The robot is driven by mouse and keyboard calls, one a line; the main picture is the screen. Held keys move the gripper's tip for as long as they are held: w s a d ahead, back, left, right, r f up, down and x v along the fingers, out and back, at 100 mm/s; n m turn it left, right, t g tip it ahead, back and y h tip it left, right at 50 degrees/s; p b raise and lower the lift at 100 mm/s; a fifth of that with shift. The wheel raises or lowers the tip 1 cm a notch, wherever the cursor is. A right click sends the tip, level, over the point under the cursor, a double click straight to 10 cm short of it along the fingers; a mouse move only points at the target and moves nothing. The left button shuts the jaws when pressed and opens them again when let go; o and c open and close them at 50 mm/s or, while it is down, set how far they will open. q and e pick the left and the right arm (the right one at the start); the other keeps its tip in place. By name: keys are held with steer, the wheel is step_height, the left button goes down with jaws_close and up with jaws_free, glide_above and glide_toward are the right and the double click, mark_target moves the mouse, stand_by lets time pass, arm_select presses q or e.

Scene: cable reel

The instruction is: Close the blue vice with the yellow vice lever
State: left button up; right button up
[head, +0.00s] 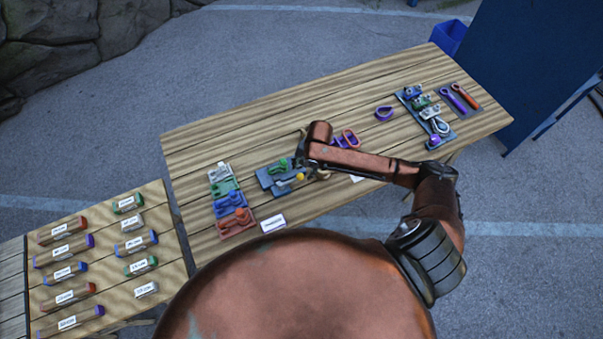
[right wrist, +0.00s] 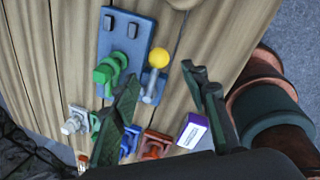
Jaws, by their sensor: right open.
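The blue vice (head: 267,179) lies on the wooden table; in the right wrist view its blue plate (right wrist: 139,35) has a green part (right wrist: 112,70) at one end. The vice lever is grey with a yellow ball knob (right wrist: 158,57), which also shows in the head view (head: 300,177). My right gripper (right wrist: 165,78) is open and empty. In the right wrist view the knob and grey lever (right wrist: 152,86) appear between its fingers; contact cannot be told. In the head view the right gripper (head: 300,155) is just behind the vice, partly hidden by its arm. My left gripper is out of view.
A board with green and orange clamps (head: 232,215) stands left of the vice, near a white label (head: 273,223). Purple parts (head: 346,138) lie behind my right arm. A tool board (head: 425,115) is at the right.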

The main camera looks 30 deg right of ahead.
mark_target(301, 175)
steer(key=shift+n, duration=0.3)
steer(key=shift+d+p+x, duration=0.2)
steer(key=shift+p+x, duration=0.1)
steer(key=shift+x, duration=1.5)
steer(key=shift+d+p+x, duration=0.25)
steer(key=shift+x, duration=1.5)
steer(key=shift+w, duration=0.2)
steer(key=shift+c, duration=0.6)
jaws_close()
